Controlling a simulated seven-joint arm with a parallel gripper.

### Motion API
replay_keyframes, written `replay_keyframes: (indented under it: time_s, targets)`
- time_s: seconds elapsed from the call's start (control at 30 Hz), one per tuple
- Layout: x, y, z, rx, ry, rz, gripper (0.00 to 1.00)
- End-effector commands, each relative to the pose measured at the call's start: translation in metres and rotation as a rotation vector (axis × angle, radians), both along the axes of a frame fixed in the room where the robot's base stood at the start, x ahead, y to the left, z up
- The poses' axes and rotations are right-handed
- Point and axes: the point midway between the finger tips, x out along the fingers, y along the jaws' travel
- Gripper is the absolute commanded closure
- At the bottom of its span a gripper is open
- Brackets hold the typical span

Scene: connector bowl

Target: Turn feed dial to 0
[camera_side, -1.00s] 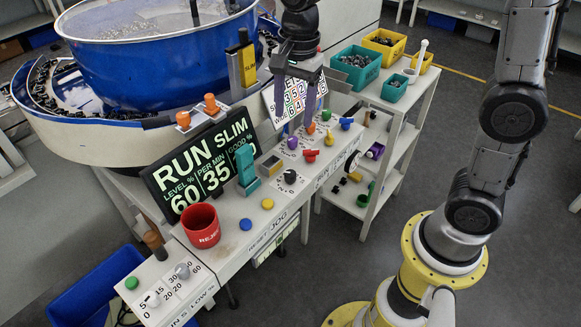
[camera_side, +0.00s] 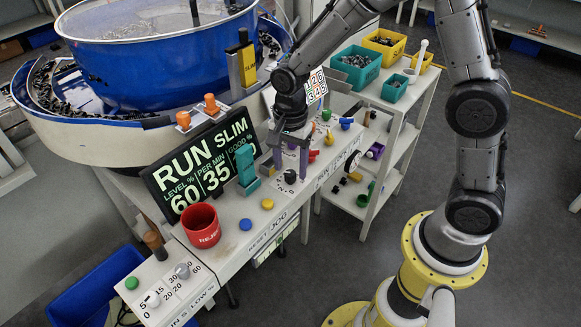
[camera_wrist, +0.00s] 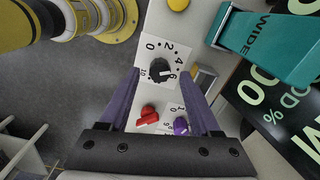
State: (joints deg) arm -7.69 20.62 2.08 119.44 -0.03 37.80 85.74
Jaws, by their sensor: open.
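A black dial (camera_wrist: 160,70) sits on a white plate marked 0, 2, 4, 6 and 10 in the wrist view. Its white pointer mark faces about the 6. No feed label is readable on it. The same dial (camera_side: 290,176) shows on the console in the side view. My gripper (camera_side: 291,166) points down with its purple fingers on either side of and just over the dial.
A teal switch block (camera_side: 246,168) stands close left of the dial. A red knob (camera_wrist: 148,116) and a purple knob (camera_wrist: 181,126) are on the other side. A yellow button (camera_side: 267,204) and a red cup (camera_side: 202,226) sit further along the console.

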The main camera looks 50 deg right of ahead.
Motion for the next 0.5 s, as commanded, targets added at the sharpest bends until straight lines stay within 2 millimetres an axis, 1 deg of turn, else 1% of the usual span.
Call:
replay_keyframes:
  time_s: [0.03,0.13,0.43,0.47,0.5]
  targets:
    - [-0.0005,-0.0001,-0.0049,0.000,0.002,0.000,0.36]
    - [-0.0006,-0.0001,-0.0105,0.000,0.001,0.000,0.36]
    - [-0.0003,-0.0001,-0.0124,0.000,-0.001,0.000,0.36]
    - [-0.0003,-0.0001,-0.0124,0.000,0.000,0.000,0.38]
    - [-0.0003,-0.0001,-0.0123,0.000,0.000,0.000,0.45]
